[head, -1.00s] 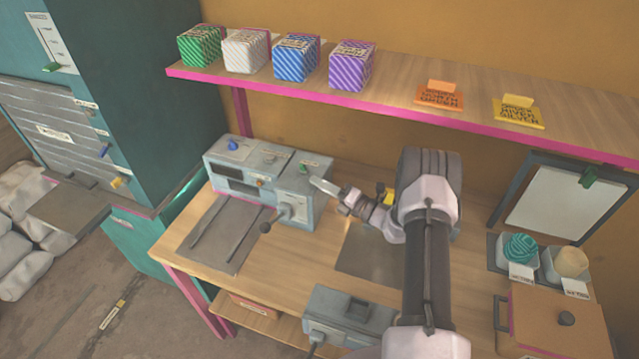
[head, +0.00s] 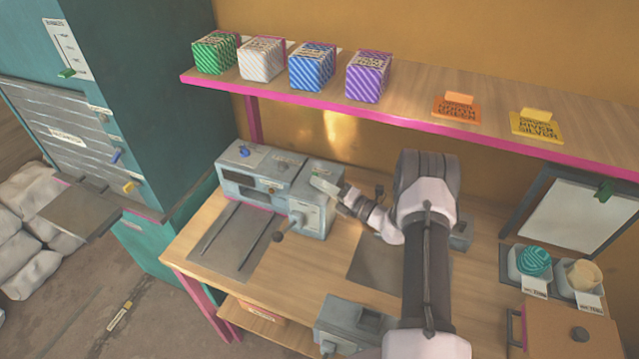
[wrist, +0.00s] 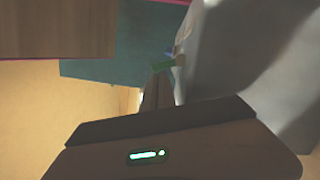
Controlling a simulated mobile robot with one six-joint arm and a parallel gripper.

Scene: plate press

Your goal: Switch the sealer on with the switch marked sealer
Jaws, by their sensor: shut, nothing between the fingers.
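The grey machine (head: 262,186) stands at the back left of the bench. A blue knob (head: 244,151) sits on its top left. A small green switch (head: 317,174) sits on its right top, partly covered by my gripper; its label is too small to read. My gripper (head: 324,185) is shut and empty, at the machine's top right edge beside the green switch. In the wrist view the shut fingers (wrist: 158,88) point at a green piece (wrist: 163,65) just past their tips. I cannot tell whether they touch it or how the switch is set.
Above runs a shelf (head: 410,104) with patterned boxes (head: 312,66). A grey box (head: 350,325) stands at the bench's front. Bowls (head: 528,263) are at the right.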

